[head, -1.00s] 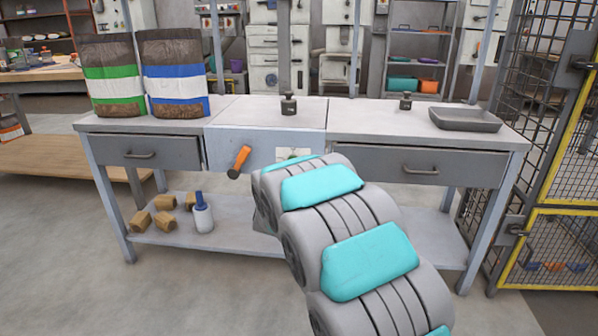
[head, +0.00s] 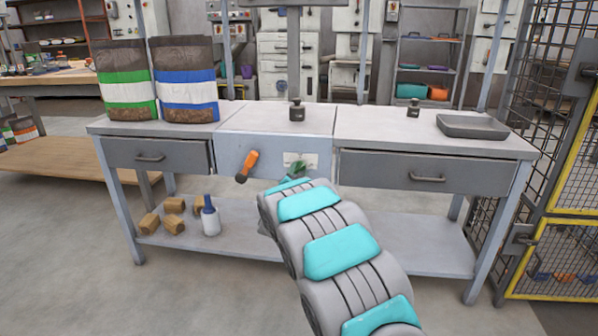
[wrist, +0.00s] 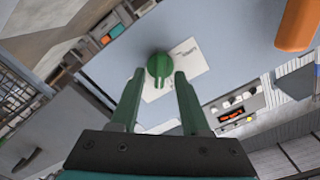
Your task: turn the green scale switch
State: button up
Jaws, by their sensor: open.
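The green scale switch (wrist: 159,66) is a round knob with a raised bar, on a white label plate on the pale blue-grey panel. In the wrist view my gripper (wrist: 159,77) points at it with two green fingers apart. The fingertips lie to either side of the knob's lower edge in the picture; I cannot tell whether they touch it. The gap between the fingers is empty. In the head view my arm covers the gripper, and only a bit of green shows in front of the label plate (head: 310,158).
An orange-handled lever (head: 248,165) is on the same panel, left of the switch. Drawers flank the panel. Two bags (head: 184,80), small weights (head: 297,112) and a grey tray (head: 472,126) stand on the bench top (head: 375,128). A bottle (head: 210,216) and wooden blocks are on the lower shelf.

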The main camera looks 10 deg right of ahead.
jog(key=shift+w+d, duration=0.15)
jog(key=shift+w, duration=0.2)
grip_shut()
dwell(0.5)
